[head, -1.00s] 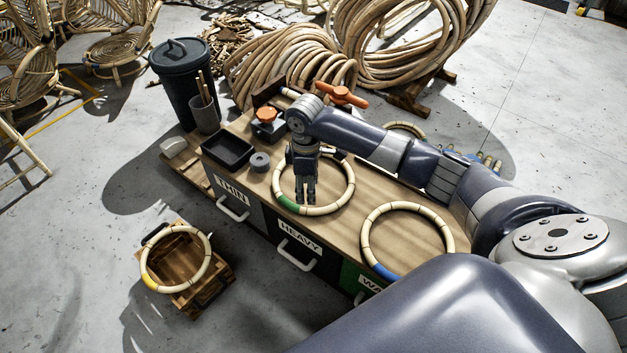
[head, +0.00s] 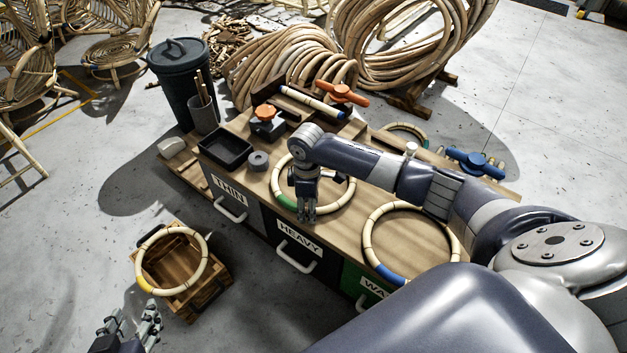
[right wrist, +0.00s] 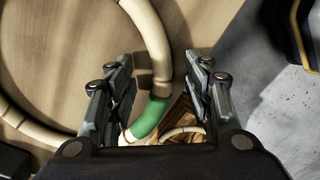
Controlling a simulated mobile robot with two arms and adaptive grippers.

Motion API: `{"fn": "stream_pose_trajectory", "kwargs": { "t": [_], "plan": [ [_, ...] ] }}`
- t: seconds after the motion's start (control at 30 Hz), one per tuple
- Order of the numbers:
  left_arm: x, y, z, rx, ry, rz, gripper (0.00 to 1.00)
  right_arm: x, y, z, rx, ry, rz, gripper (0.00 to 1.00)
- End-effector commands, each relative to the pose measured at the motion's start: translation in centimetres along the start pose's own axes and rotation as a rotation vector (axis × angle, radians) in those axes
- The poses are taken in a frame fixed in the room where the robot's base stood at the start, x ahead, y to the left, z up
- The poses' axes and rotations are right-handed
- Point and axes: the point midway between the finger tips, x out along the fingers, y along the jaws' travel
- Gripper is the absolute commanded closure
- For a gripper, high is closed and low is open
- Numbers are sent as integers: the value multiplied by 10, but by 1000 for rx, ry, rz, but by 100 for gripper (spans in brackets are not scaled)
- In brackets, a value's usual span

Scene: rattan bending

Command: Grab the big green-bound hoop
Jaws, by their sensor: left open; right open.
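The big green-bound hoop (head: 352,188), pale rattan with dark ties, lies flat on the bench top. Its green binding (head: 284,203) is at its front left. My right gripper (head: 306,217) is open, pointing down over the hoop's front edge beside the binding. In the right wrist view the hoop (right wrist: 154,45) and green binding (right wrist: 150,118) show between the open fingers (right wrist: 159,72); I cannot tell if they touch. My left gripper (head: 137,311) is open and empty over the floor at the bottom left.
A blue-bound hoop (head: 370,225) lies to the right. A smaller hoop with green (head: 405,126) is at the back. A yellow-bound hoop (head: 206,262) rests on a wooden crate (head: 222,267). A black tray (head: 225,150) and grey roll (head: 258,160) stand left.

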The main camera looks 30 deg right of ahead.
Motion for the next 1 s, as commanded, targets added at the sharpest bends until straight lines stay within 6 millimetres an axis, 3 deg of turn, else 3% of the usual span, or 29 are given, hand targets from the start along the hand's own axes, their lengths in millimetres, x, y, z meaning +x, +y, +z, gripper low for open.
{"fn": "stream_pose_trajectory", "kwargs": {
  "t": [0.33, 0.53, 1.0],
  "plan": [
    [1, 1, -6, 0, 29, 2, 57, 3, 0, 0, 0, -1, 0, 55],
    [1, 1, -6, 0, 28, 2, 57, 3, 0, 0, 0, -1, 0, 100],
    [0, 0, -5, 0, 18, 1, 57, 0, 0, 0, -1, 0, 1, 100]
  ]
}}
